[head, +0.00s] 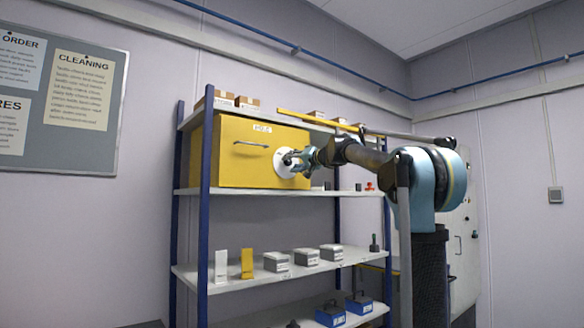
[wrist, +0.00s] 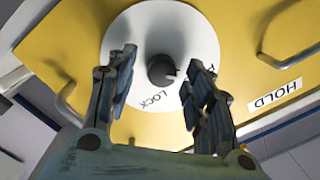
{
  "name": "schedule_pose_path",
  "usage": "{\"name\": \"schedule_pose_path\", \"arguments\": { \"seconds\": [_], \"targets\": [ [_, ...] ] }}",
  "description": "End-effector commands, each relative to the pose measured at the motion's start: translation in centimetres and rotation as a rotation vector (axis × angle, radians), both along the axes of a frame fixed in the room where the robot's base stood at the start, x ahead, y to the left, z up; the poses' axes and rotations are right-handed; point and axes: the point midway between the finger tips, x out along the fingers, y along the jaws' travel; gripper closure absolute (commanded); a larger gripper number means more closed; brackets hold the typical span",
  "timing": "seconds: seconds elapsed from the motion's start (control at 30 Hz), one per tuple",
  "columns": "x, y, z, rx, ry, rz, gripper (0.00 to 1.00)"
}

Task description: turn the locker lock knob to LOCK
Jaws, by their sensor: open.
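The yellow locker (head: 232,155) stands on the upper shelf, with a handle (head: 251,144) on its front. A white round dial plate (head: 282,170) sits at the right of its front, partly hidden by my gripper. In the wrist view the dial plate (wrist: 150,30) carries the word LOCK and another word partly hidden behind a finger. The dark knob (wrist: 160,70) is at its centre; a light mark on it shows toward its lower right. My gripper (wrist: 160,82) is open, its fingers on either side of the knob, apart from it as seen. In the head view my gripper (head: 299,160) is at the dial.
A HOLD label (wrist: 275,94) is on the yellow front. The shelf rack (head: 205,200) has blue posts beside the locker. Small boxes (head: 249,101) lie above it; grey blocks (head: 306,256) and a yellow block (head: 247,263) stand on the shelf below.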

Motion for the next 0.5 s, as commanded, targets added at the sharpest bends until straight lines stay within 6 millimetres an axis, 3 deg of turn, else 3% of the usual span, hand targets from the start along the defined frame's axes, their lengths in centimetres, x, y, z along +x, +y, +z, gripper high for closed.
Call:
{"name": "schedule_pose_path", "arguments": {
  "seconds": [0.4,0.43,0.5],
  "targets": [
    [0.51,0.58,-0.01,0.000,0.000,0.001,0.53],
    [0.51,0.57,-0.01,0.000,0.000,0.001,0.55],
    [0.51,0.57,-0.01,0.000,0.000,0.001,0.71]
  ]
}}
